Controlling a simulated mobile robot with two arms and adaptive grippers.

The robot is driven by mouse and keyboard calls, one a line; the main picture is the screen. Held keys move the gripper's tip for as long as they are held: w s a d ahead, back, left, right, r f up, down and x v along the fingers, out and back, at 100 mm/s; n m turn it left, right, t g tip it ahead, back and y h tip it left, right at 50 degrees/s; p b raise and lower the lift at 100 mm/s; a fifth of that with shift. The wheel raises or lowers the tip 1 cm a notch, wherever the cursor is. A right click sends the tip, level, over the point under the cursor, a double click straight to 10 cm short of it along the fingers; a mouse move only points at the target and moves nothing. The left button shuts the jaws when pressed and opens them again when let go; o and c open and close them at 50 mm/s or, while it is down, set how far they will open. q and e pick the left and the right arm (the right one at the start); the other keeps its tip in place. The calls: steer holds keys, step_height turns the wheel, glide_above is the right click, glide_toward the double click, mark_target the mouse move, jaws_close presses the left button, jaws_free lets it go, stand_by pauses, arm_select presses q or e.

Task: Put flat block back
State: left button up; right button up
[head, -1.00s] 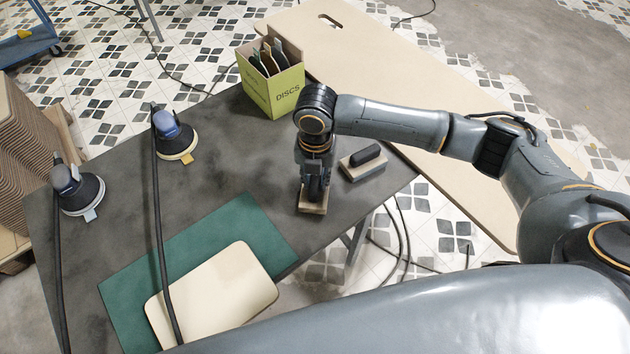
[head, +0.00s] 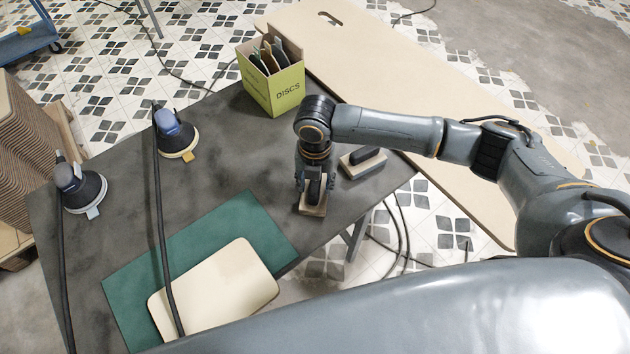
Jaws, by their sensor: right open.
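A flat block (head: 312,210) with a pale wooden-looking base and a dark top part lies on the dark table near its front right edge. My right gripper (head: 314,198) points down at this block from above, its fingers open around the dark top part. The exact gap between fingers and block is too small to tell. My left gripper is not in view.
A green DISCS box (head: 271,80) stands at the table's back. Two sanders (head: 175,135) (head: 80,190) with hoses stand at the left. A green mat (head: 215,235) with a cream board (head: 215,290) lies in front. The dark table (head: 235,160) is clear in the middle.

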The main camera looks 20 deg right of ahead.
mark_target(315, 184)
step_height(315, 184, up, 12)
steer(key=b, duration=0.2)
steer(key=shift+r+b, duration=0.15)
steer(key=shift+b, duration=0.15)
stand_by(0.3)
